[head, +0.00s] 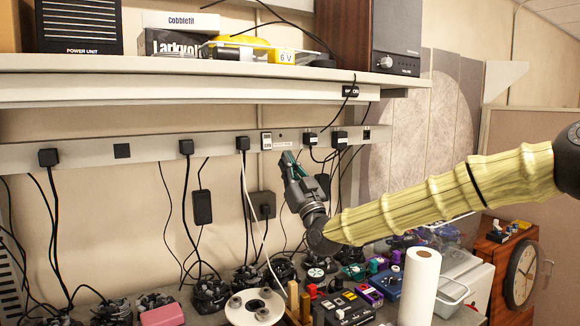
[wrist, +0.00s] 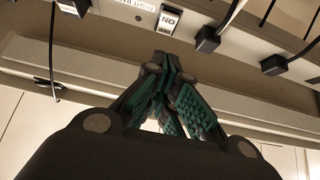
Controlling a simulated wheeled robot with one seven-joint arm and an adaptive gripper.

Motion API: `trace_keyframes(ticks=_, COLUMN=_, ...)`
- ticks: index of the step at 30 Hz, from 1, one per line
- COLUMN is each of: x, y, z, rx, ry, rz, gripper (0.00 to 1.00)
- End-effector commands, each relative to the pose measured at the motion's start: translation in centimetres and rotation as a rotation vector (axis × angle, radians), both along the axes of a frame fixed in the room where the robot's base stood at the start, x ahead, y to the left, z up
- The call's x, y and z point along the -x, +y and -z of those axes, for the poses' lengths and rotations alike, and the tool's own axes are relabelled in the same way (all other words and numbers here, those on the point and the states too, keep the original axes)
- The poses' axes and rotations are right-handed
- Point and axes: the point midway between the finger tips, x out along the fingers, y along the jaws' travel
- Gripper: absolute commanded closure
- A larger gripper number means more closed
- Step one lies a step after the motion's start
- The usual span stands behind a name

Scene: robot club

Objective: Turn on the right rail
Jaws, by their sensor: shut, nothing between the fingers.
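A long grey power rail (head: 220,146) runs along the wall under the shelf, with black plugs in it. A small pale module with dark parts (head: 266,140), possibly a switch, sits on it, just left of a white printed label (head: 281,146). My gripper (head: 287,157) is shut and empty, pointing up at the rail just below the label. Whether the fingertips touch the rail cannot be told.
Black plugs (head: 310,138) with hanging cables sit right of my gripper; another plug (head: 243,143) is to its left. The shelf (head: 200,66) overhangs the rail. The bench below is crowded with devices, a white spool (head: 255,305) and a paper roll (head: 419,285).

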Motion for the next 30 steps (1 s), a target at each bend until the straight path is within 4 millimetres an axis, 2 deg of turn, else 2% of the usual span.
trace_keyframes(ticks=1, x=-0.7, y=0.3, z=-0.9, rx=0.000, ry=0.000, rz=0.000, gripper=1.00)
trace_keyframes(ticks=10, x=-4.2, y=2.0, z=-4.0, rx=-0.001, ry=-0.001, rz=0.001, gripper=1.00)
trace_keyframes(ticks=19, x=-6.8, y=3.2, z=-3.2, rx=0.000, ry=0.001, rz=0.000, gripper=1.00)
trace_keyframes(ticks=30, x=-7.6, y=3.6, z=-2.9, rx=0.000, ry=0.000, rz=0.000, gripper=1.00)
